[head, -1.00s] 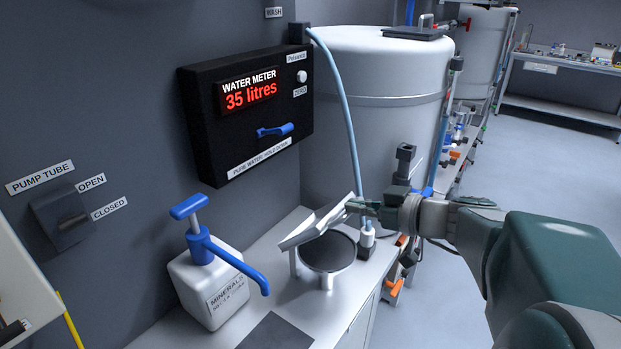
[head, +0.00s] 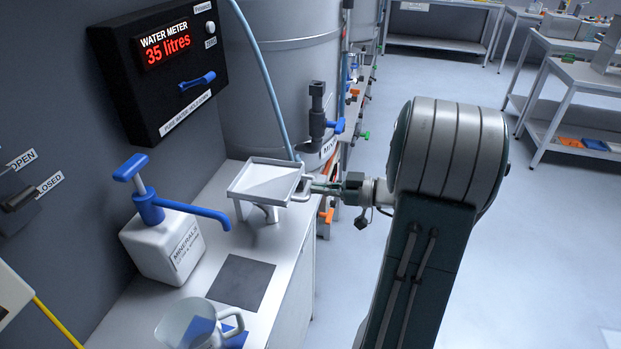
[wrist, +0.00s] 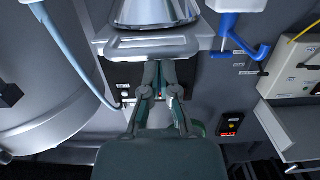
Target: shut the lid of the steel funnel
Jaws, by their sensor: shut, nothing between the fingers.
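The steel funnel (head: 246,209) stands on the white counter beside the tank. Its square, rimmed steel lid (head: 268,180) lies roughly level over it in the head view, and the dark round mouth is hidden. I cannot tell whether the lid sits fully down. My gripper (head: 309,186) is shut and empty at the lid's right edge, by its handle. In the wrist view my gripper (wrist: 161,66) points at the loop handle (wrist: 152,46), with the shiny round steel part (wrist: 155,12) behind it. I cannot tell whether the fingertips touch the handle.
A white minerals bottle with a blue pump (head: 165,248) stands left of the funnel. Floor to the right is open.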

